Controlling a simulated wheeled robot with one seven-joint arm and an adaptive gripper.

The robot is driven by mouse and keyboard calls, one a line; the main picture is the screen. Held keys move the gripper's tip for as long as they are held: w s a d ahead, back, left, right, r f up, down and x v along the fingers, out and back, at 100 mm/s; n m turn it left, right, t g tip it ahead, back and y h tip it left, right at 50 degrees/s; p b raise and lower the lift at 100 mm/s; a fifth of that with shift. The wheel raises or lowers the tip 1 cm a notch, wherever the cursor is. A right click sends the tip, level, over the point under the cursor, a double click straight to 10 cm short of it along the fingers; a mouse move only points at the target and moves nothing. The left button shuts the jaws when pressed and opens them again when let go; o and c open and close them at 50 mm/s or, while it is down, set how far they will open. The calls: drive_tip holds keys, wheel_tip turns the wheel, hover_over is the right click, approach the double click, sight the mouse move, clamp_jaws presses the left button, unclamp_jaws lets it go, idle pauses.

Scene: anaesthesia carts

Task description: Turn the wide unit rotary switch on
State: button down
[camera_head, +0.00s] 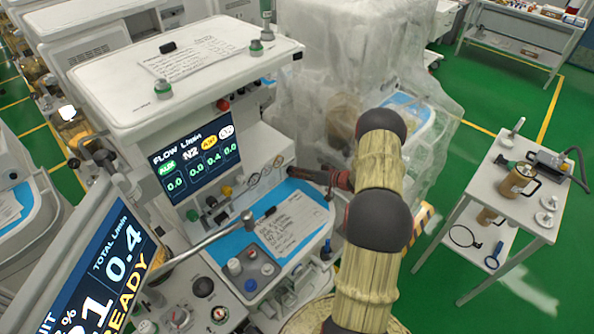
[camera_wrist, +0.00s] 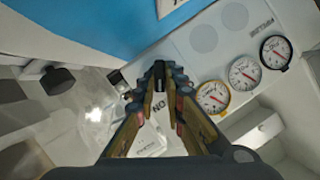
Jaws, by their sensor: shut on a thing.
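My gripper (camera_wrist: 160,78) shows in the wrist view with its two fingers closed in on a small black rotary switch (camera_wrist: 159,84) on the pale panel of a cart. Printed letters that look like "ON" sit just below it between the fingers. How far the switch is turned cannot be told, as the fingers cover most of it. In the head view my gripper (camera_head: 324,177) reaches leftward to the right side of the large white cart (camera_head: 110,75), above its blue work surface. I cannot make out the switch in that view.
Round gauges, yellow-rimmed (camera_wrist: 213,97), white-rimmed (camera_wrist: 244,72) and black-rimmed (camera_wrist: 276,52), sit beside the gripper. The cart's flow screen (camera_head: 195,165) is lit. A plastic-draped unit (camera_head: 335,60) stands behind my arm. A white side table (camera_head: 500,190) stands right, with green floor around.

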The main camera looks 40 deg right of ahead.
drive_tip(key=shift+w+d+r, duration=0.1)
drive_tip(key=shift+w+r, duration=0.1)
idle(0.4)
drive_tip(key=c, duration=2)
unclamp_jaws()
drive_tip(key=shift+f, duration=0.1)
drive_tip(key=shift+o, duration=0.6)
drive_tip(key=shift+f, duration=0.1)
drive_tip(key=v, duration=1.2)
drive_tip(key=shift+f, duration=0.1)
drive_tip(key=shift+w, duration=0.1)
